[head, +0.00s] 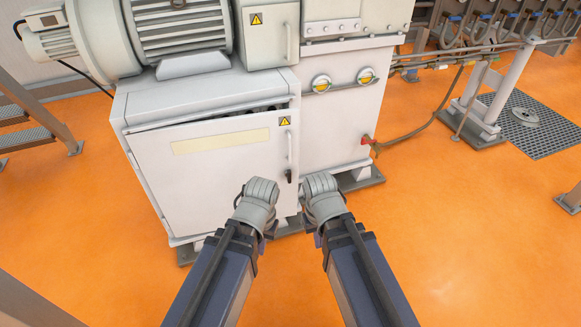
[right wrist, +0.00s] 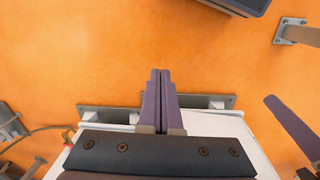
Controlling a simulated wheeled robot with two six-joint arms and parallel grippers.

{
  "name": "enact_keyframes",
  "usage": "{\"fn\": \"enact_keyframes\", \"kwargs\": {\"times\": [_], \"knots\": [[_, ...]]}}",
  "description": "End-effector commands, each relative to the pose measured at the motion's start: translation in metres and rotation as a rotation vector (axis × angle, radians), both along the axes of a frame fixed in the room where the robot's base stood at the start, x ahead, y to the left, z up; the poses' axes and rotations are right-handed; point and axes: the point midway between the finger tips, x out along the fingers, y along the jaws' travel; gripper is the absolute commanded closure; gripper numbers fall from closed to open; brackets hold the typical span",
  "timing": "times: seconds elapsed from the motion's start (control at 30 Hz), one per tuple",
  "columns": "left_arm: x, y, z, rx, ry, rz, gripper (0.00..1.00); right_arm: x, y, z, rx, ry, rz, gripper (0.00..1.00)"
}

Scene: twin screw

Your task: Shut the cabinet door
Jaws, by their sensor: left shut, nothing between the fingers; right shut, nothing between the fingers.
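The cabinet door (head: 215,170) is a white panel with a pale yellow strip, a warning sticker and an upright handle (head: 289,145) near its right edge. It stands a little ajar; a dark gap shows along its top, below the cabinet's top (head: 205,95). My left gripper (head: 258,194) is in front of the door's lower right part, its fingertips hidden in the head view. My right gripper (head: 321,190) is just right of the door; its fingers are shut and empty in the right wrist view (right wrist: 160,75). I cannot tell whether either touches the cabinet.
A large motor (head: 180,25) sits on the cabinet. A white machine housing (head: 335,115) with two round gauges adjoins it on the right. A hose (head: 415,135) runs from a red fitting rightward. A grey stair (head: 30,135) stands at the left. Orange floor is clear in front.

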Motion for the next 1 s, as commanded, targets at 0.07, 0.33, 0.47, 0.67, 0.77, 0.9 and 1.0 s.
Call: {"fn": "enact_keyframes", "kwargs": {"times": [0.07, 0.33, 0.47, 0.67, 0.77, 0.9, 1.0], "knots": [[-0.003, -0.004, -0.045, 0.006, 0.004, -0.014, 1.00, 0.007, -0.010, -0.045, 0.002, -0.015, -0.032, 1.00], [-0.007, -0.009, -0.133, 0.013, 0.007, -0.035, 1.00, 0.037, -0.046, -0.132, -0.030, -0.121, -0.167, 1.00], [-0.007, -0.009, -0.173, 0.014, 0.007, -0.038, 1.00, 0.058, -0.068, -0.167, -0.077, -0.219, -0.256, 1.00], [-0.006, -0.009, -0.229, 0.014, 0.007, -0.040, 1.00, 0.117, -0.107, -0.192, -0.200, -0.547, -0.423, 1.00], [-0.006, -0.009, -0.236, 0.014, 0.006, -0.041, 1.00, 0.154, -0.112, -0.165, -0.234, -0.797, -0.471, 1.00], [-0.006, -0.009, -0.239, 0.014, 0.006, -0.041, 1.00, 0.198, -0.088, -0.111, -0.186, -1.137, -0.449, 1.00], [-0.006, -0.009, -0.238, 0.014, 0.006, -0.041, 1.00, 0.219, -0.050, -0.073, -0.087, -1.337, -0.377, 1.00]]}}
